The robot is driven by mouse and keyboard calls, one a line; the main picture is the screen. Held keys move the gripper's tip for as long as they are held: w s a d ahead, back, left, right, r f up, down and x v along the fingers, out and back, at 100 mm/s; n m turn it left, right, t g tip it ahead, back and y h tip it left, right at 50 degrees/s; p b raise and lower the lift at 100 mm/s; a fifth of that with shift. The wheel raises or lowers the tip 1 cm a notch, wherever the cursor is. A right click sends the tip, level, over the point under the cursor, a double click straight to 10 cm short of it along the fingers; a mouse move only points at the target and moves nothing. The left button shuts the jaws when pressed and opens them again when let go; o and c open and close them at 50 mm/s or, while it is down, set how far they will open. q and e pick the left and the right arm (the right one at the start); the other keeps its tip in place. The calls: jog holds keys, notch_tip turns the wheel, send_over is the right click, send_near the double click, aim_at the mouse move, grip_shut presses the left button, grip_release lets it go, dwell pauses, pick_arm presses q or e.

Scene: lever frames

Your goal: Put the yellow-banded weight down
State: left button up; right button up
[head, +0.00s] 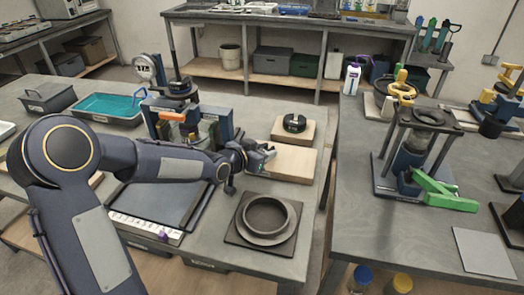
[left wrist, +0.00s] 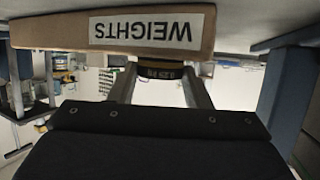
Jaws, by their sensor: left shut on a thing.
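My left gripper (head: 264,153) is over the left part of a pale wooden board (head: 290,165) on the left table. In the left wrist view, which is upside down, its fingers (left wrist: 165,88) are shut on a dark round weight with a yellow band (left wrist: 160,71). The board (left wrist: 60,33) there carries a WEIGHTS label (left wrist: 145,27). The weight sits right at the board's top edge in that view; I cannot tell whether it touches. The head view hardly shows the held weight. My right gripper is not in view.
A dark round piece (head: 295,122) lies on another wooden block behind the board. A black ring on a square plate (head: 265,218) stands in front. A dark tray (head: 165,200) and a blue stand (head: 190,120) are left. A right table (head: 370,225) holds a press with a green lever (head: 440,190).

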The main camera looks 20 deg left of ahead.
pick_arm(q)
jog(key=shift+r, duration=0.1)
jog(key=shift+f, duration=0.2)
jog(key=o, duration=1.2)
jog(key=shift+r, duration=0.1)
jog(key=shift+o, duration=0.2)
